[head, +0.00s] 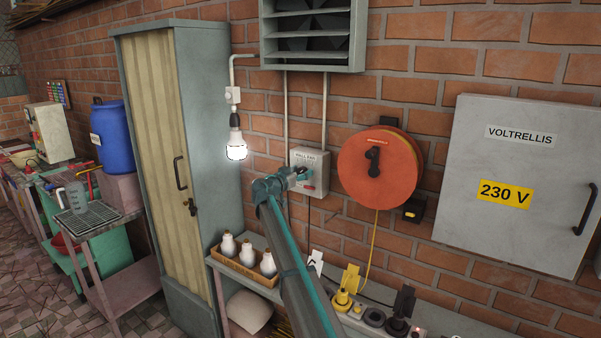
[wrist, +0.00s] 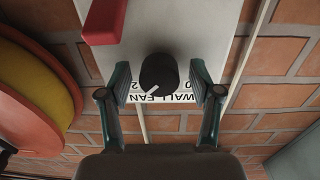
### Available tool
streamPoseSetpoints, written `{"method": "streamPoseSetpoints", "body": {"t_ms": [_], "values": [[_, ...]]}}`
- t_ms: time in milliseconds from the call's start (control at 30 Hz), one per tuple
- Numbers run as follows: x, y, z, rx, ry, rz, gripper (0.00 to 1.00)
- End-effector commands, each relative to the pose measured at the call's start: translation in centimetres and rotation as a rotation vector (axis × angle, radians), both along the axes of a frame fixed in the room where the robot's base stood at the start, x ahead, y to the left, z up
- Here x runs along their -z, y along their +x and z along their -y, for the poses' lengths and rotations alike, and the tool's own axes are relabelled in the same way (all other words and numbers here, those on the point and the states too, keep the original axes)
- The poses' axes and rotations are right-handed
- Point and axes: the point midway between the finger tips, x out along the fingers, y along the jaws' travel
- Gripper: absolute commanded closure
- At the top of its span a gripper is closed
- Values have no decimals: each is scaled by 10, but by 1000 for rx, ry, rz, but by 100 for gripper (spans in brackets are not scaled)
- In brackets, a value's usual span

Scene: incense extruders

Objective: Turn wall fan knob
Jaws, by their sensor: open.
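The wall fan control box (head: 322,160) is a pale box on the brick wall, below the louvred fan housing. In the wrist view, its front (wrist: 200,30) shows upside down, with a "WALL FAN" label and the digits 0 and 2. The round black knob (wrist: 158,75) has a white pointer mark aimed at the lower left of that view. My gripper (wrist: 160,82) is open, with one finger on each side of the knob and a visible gap on both sides. In the head view, my gripper (head: 302,175) is at the box front and hides the knob.
A red part (wrist: 102,22) sticks out from the box beside the knob. An orange cable reel (head: 350,160) hangs close on the right. A lit bulb (head: 236,148) and a tall cabinet (head: 210,110) stand left. Below is a shelf with a bulb tray (head: 262,279) and plugs.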

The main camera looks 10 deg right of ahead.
Motion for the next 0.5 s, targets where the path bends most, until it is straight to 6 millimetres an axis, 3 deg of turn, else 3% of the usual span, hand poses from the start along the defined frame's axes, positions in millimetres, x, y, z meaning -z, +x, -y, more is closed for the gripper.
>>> {"method": "streamPoseSetpoints", "body": {"t_ms": [100, 433, 500], "values": [[0, 0, 0, 0, 0, 0, 39], [0, 0, 0, 1, 0, 0, 94], [0, 0, 0, 1, 0, 0, 96]]}}
